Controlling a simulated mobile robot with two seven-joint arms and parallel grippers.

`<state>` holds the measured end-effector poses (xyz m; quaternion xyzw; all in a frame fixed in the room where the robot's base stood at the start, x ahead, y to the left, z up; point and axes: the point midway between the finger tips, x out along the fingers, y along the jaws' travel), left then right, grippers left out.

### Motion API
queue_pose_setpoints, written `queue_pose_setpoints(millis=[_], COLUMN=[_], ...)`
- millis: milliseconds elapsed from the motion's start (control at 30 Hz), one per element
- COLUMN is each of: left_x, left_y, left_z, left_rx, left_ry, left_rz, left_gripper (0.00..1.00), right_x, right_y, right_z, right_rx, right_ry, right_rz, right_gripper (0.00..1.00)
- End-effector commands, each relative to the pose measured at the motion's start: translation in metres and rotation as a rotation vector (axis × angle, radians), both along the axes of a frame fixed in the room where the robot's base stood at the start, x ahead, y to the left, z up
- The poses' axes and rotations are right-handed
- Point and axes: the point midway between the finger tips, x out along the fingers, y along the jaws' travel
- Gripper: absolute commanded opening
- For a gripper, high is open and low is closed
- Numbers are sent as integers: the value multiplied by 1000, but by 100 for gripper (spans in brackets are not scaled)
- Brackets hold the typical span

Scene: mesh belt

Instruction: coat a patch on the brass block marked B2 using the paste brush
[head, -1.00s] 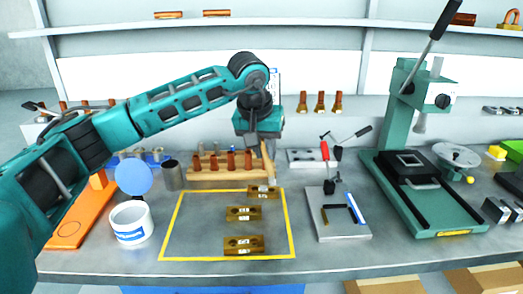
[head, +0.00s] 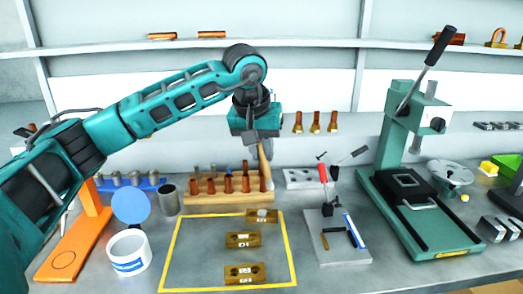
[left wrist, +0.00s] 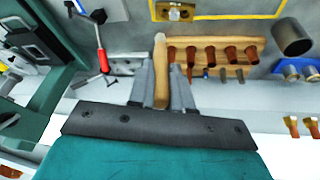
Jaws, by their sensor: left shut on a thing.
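My left gripper (head: 258,145) is shut on the wooden handle of the paste brush (head: 266,165), which hangs down over the back of the bench; the left wrist view also shows the brush (left wrist: 161,70) between the fingers. Three brass blocks stand in a column inside the yellow outline: a far one (head: 251,216), a middle one (head: 234,240) and a near one (head: 235,274). The far block has a pale round spot on top. The brush end is apart from it, behind it. The block markings are too small to read. My right gripper is not in view.
A white tub (head: 129,265) with a blue disc (head: 131,206) behind it stands left of the outline. A wooden rack (head: 205,197) of copper pieces lies behind. A grey plate (head: 330,250) with tools and a green press (head: 425,225) are on the right.

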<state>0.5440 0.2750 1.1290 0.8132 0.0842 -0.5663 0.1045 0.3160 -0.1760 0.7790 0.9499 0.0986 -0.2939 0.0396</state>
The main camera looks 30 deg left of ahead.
Motion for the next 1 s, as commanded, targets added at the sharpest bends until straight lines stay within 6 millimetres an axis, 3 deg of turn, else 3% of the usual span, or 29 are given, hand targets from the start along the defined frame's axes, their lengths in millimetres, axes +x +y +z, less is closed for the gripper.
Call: queue_pose_setpoints(millis=[1000], left_x=[-2], left_y=[-9], left_z=[-9], left_rx=[-1], left_ry=[2], left_rz=[0], left_gripper=[0], right_x=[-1], right_y=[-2], right_z=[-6], right_rx=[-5], right_ry=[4], right_rz=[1], right_gripper=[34])
